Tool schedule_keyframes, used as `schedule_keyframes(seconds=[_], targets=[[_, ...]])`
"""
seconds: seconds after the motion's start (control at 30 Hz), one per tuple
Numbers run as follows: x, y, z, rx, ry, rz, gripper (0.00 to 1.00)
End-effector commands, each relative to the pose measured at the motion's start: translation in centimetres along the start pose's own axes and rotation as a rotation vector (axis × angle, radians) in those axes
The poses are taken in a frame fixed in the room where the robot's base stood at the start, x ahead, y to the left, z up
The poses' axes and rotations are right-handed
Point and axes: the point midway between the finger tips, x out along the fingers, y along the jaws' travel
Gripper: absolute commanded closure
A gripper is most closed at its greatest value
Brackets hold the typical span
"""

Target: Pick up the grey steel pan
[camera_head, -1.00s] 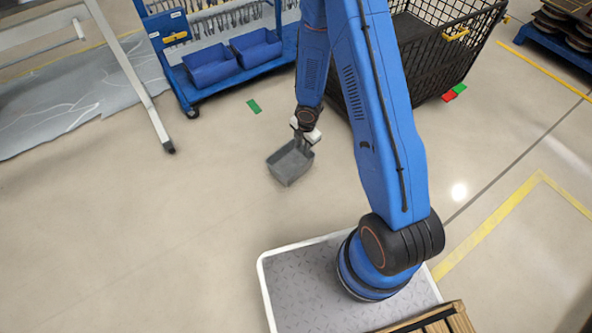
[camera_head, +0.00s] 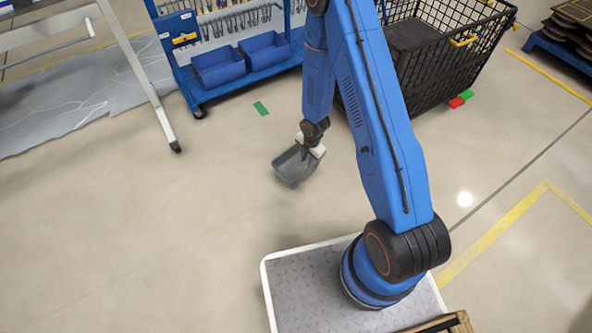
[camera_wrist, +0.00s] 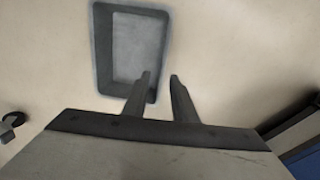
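The grey steel pan (camera_head: 292,169) is an open rectangular tray that seems to rest on the floor below my arm's end. In the wrist view the pan (camera_wrist: 128,45) lies ahead with its hollow facing the camera. My gripper (camera_wrist: 160,75) is open. Its left finger overlaps the pan's inside near the right wall, and its right finger is outside that wall. I cannot tell how deep the fingers are or whether they touch it. In the head view my gripper (camera_head: 309,148) hides the pan's upper right part.
A blue rack with blue bins (camera_head: 220,68) stands at the upper left. A black mesh cart (camera_head: 430,75) stands at the upper right. A green floor mark (camera_head: 261,108) lies behind the pan. The floor left of the pan is clear.

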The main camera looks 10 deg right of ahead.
Motion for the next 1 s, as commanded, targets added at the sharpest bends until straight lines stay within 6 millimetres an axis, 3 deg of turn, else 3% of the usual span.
schedule_keyframes(seconds=[0.4, 0.83, 1.0], targets=[[5.8, -0.1, 0.0, 0.0, 0.001, -0.002, 0.75], [7.9, -0.2, 0.2, 0.001, 0.001, -0.002, 0.75], [9.7, -0.3, 0.7, 0.002, 0.001, -0.001, 0.75]])
